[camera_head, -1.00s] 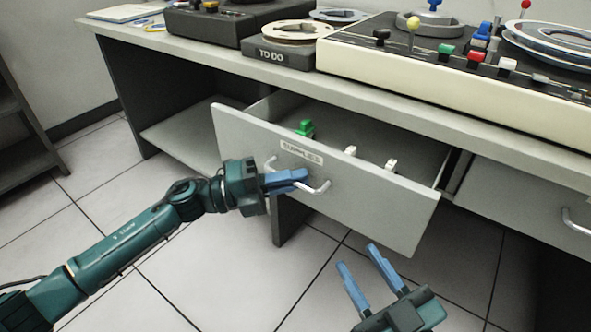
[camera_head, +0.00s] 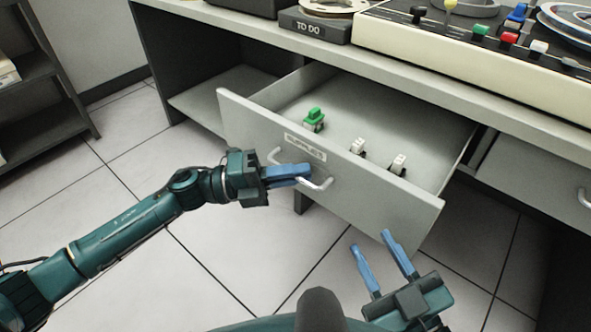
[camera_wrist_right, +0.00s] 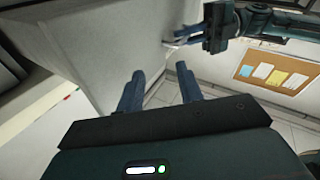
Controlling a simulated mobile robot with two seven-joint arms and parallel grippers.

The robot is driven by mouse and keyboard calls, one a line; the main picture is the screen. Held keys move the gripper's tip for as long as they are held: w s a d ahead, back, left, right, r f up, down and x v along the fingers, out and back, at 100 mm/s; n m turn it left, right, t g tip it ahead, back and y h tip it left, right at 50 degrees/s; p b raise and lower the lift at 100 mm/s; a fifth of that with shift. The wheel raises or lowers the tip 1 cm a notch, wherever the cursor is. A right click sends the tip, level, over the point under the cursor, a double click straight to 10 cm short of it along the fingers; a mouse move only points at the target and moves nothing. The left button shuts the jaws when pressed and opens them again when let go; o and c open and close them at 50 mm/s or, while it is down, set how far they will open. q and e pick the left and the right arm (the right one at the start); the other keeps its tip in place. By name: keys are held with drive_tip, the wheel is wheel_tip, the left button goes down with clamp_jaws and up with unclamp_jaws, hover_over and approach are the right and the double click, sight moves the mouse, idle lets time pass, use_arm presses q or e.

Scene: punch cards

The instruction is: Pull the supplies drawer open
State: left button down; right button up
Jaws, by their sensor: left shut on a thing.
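The supplies drawer (camera_head: 365,208) is a light grey drawer, pulled well out from under the desk, with a label plate (camera_head: 305,147) on its front. Its curved metal handle (camera_head: 322,184) is below the label. My left gripper (camera_head: 306,171) is shut on the handle, its blue fingers hiding part of it. Inside the drawer are a green-topped item (camera_head: 314,118) and two small white items (camera_head: 357,146) (camera_head: 398,163). My right gripper (camera_head: 372,249) is open and empty, in front of and below the drawer's right end. Its blue fingers also show in the right wrist view (camera_wrist_right: 160,90).
The desk top (camera_head: 440,113) above holds a reel tray marked TO DO (camera_head: 316,27) and a cream console (camera_head: 420,52) with coloured knobs. Another closed drawer (camera_head: 535,165) is at right. A dark shelf (camera_head: 45,100) stands far left. The floor in front is clear.

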use_arm(q)
drive_tip(key=c, duration=1.8)
unclamp_jaws()
drive_tip(key=s+a+f, duration=0.1)
drive_tip(key=s+a, duration=0.1)
drive_tip(key=a, duration=1.1)
drive_tip(key=shift+f+p, duration=0.35)
drive_tip(key=shift+p, duration=0.1)
